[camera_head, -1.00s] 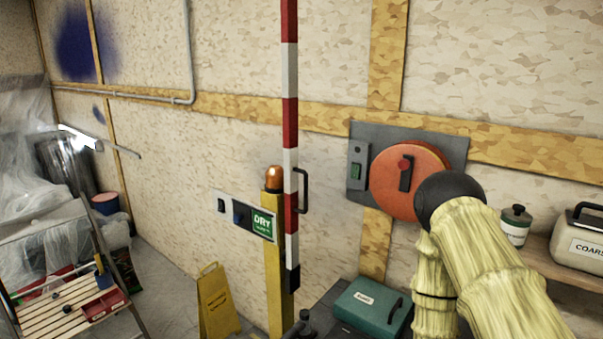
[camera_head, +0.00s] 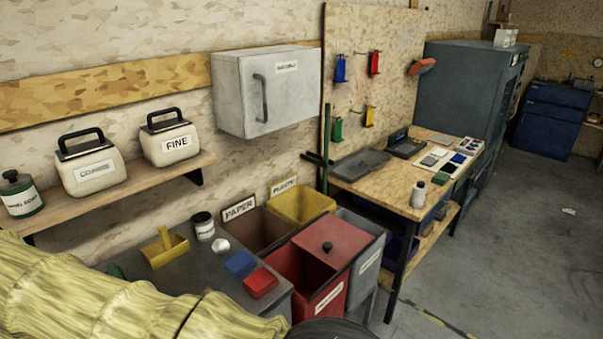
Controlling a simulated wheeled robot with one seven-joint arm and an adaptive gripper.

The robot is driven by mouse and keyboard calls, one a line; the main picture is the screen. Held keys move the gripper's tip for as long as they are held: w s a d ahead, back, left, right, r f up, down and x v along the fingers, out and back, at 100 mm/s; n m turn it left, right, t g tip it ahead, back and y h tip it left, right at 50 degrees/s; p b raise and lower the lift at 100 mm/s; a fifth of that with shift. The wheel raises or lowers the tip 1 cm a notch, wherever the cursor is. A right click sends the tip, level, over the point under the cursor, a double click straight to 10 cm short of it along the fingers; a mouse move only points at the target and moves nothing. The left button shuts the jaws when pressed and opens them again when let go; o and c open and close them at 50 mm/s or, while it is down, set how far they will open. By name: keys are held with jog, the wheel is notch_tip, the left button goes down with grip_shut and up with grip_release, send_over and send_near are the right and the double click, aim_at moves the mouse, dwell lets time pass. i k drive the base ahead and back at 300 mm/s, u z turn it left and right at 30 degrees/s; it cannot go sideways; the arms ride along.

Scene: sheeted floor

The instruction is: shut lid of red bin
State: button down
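The red bin (camera_head: 331,297) stands in a group of bins right of the lower middle, with a white label on its front. Its red lid (camera_head: 340,236) is a flat panel with a small dark knob. The lid lies over the right and back part, and the left part of the bin is open, showing its inside. My arm, in a pale yellow sleeve, crosses the lower left, with a dark rounded part at the bottom edge. My gripper is not in view.
A brown bin (camera_head: 258,233) labelled PAPER, a yellow bin (camera_head: 303,203) and a grey bin (camera_head: 368,262) surround the red bin. A red block (camera_head: 261,283) and a blue block (camera_head: 240,264) lie on the bench to the left.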

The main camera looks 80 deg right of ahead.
aim_at(330, 240)
jog(key=z, duration=2.55)
jog(key=i, duration=0.35)
jog(key=u, duration=0.2)
